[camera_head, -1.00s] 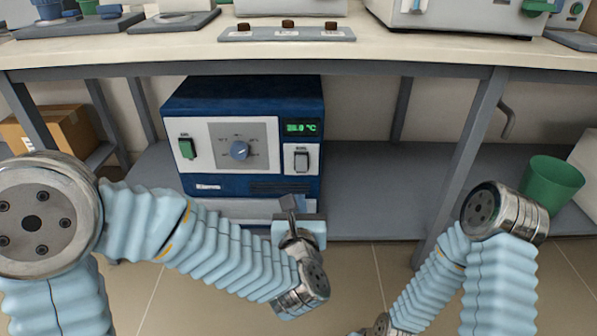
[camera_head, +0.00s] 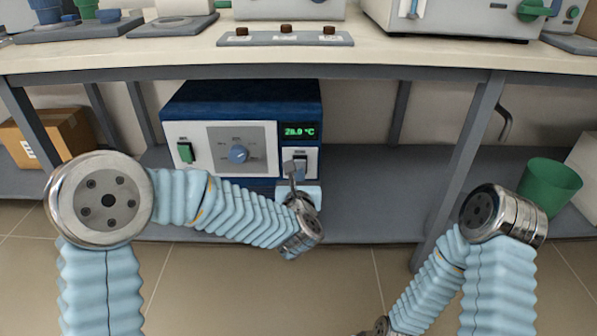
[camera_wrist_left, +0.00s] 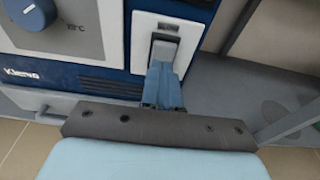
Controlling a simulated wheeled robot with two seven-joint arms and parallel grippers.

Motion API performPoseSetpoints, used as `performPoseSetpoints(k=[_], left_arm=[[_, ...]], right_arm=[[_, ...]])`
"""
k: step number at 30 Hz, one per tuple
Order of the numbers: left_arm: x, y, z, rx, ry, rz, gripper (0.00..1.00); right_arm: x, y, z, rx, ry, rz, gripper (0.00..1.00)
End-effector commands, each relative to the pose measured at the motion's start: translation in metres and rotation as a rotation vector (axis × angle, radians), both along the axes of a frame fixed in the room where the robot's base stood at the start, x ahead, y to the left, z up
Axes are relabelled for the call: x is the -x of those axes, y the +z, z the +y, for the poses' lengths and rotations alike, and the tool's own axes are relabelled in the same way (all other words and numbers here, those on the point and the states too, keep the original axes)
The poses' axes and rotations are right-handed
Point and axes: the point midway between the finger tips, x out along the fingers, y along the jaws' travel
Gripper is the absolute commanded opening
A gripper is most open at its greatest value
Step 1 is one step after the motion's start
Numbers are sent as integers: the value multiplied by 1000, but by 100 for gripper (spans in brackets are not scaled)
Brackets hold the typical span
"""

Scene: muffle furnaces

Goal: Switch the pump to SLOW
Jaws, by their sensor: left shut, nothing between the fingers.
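The blue and white unit (camera_head: 240,112) stands on the shelf under the bench. Its grey rocker switch (camera_head: 300,166) sits in a white panel on the right of the front, below a green display. The rocker also shows in the left wrist view (camera_wrist_left: 164,48), partly covered by my fingers. Its label is too small to read. My left gripper (camera_head: 291,169) is shut and empty, with its fingertips at the lower part of the rocker, touching it or very close (camera_wrist_left: 161,70). My right arm shows at the lower right, but its gripper is out of view.
The same front has a blue dial (camera_head: 238,154) and a green rocker switch (camera_head: 185,153). The bench top (camera_head: 400,60) overhangs the unit. A green bin (camera_head: 549,187) stands at the right and a cardboard box (camera_head: 50,138) at the left.

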Motion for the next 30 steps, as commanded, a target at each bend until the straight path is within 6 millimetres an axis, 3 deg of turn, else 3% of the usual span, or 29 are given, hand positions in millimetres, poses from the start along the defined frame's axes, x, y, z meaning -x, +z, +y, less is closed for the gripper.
performPoseSetpoints(k=[7, 17, 21, 30], left_arm=[[-18, 2, 0, 0, 0, 0, 0], [-19, 3, 0, 0, 0, 3, 0], [-25, 9, 1, 0, 4, 70, 0], [-25, 5, 1, -2, 2, 65, 0]], right_arm=[[0, 1, 0, 0, 0, 0, 43], [0, 2, 0, 0, 0, 1, 43], [1, 15, 0, 0, 2, 2, 43], [1, 8, 0, 0, 1, 3, 43]])
